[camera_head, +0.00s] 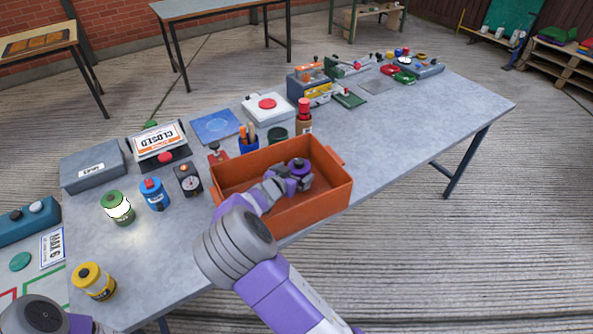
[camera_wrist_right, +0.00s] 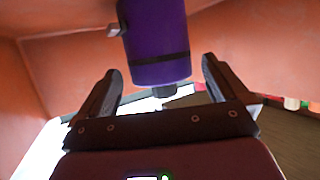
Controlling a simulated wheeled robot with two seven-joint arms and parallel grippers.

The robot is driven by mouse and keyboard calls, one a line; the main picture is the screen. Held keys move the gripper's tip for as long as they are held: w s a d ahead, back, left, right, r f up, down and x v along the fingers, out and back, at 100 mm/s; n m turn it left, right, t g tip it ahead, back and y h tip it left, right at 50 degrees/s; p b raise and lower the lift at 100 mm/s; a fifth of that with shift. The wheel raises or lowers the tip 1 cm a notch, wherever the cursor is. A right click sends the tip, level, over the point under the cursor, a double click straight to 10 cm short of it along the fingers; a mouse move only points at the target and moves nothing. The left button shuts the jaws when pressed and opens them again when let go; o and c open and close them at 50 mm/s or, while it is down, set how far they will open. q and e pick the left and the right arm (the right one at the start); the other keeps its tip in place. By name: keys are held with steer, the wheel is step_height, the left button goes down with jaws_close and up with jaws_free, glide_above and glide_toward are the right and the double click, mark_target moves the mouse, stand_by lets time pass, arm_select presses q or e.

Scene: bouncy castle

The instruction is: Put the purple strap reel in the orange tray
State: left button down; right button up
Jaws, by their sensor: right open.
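The orange tray (camera_head: 330,200) is an open-topped box near the table's front edge. The purple strap reel (camera_head: 299,168), with a dark top, shows inside the tray's walls. My right gripper (camera_head: 292,182) reaches over the tray's near wall and is at the reel. In the right wrist view, its two fingers (camera_wrist_right: 160,72) are apart, with the purple reel (camera_wrist_right: 158,42) and its dark band just ahead between them. I cannot tell whether the reel touches the tray floor. Only a part of my left arm shows at the bottom left, and its gripper is out of view.
Left of the tray stand a black dial box (camera_head: 188,179), a blue reel (camera_head: 154,194), a green reel (camera_head: 117,207) and a yellow reel (camera_head: 94,282). Behind it are a blue cup (camera_head: 248,143) and a red-topped bottle (camera_head: 304,115). The table right of the tray is clear.

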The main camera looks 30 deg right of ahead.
steer(key=p+v, duration=0.3)
steer(key=v, duration=0.7)
